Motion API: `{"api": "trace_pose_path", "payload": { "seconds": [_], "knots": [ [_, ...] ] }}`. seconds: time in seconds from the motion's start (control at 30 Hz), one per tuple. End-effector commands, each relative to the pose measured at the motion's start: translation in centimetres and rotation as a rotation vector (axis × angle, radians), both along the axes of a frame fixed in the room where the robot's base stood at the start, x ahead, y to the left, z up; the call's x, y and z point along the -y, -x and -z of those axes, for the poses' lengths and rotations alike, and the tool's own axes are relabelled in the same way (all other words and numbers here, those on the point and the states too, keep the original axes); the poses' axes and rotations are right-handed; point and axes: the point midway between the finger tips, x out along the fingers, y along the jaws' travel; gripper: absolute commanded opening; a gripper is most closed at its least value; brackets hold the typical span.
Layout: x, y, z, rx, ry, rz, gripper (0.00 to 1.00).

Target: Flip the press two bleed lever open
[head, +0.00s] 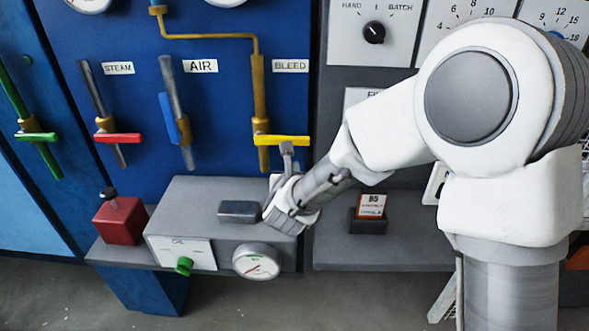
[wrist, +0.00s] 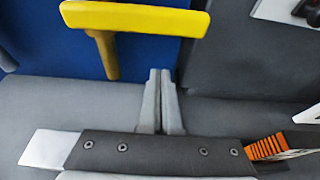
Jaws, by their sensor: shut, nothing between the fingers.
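The bleed lever is a yellow handle (head: 293,140) on the brown vertical pipe under the BLEED label (head: 290,66). It lies crosswise to the pipe, reaching mostly to the right. In the wrist view the yellow handle (wrist: 135,18) spans the upper left, with its stem below. My gripper (head: 287,148) is shut and empty, its fingertips just below the handle's right half. In the wrist view my gripper's fingers (wrist: 160,75) stand together below the handle, with a small gap in the picture. I cannot tell whether they touch it. No press number is readable.
Left of it are an AIR valve with a blue lever (head: 170,118), a STEAM valve with a red lever (head: 118,138) and a green lever (head: 38,137). A grey box (head: 190,205) with a gauge (head: 256,261) sits on the shelf below. A red box (head: 120,222) stands left.

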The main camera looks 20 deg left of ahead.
Motion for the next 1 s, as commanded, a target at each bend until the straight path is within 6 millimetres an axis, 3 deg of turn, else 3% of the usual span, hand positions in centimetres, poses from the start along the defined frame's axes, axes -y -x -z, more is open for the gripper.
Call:
{"api": "trace_pose_path", "payload": {
  "seconds": [0.03, 0.23, 1.0],
  "knots": [
    [-0.1, 0.2, -2.0, 0.008, -0.003, -0.003, 0.00],
    [-0.1, 0.2, -3.8, 0.006, -0.001, -0.002, 0.00],
    [0.0, -0.5, -4.3, 0.011, 0.027, -0.002, 0.00]
  ]
}}
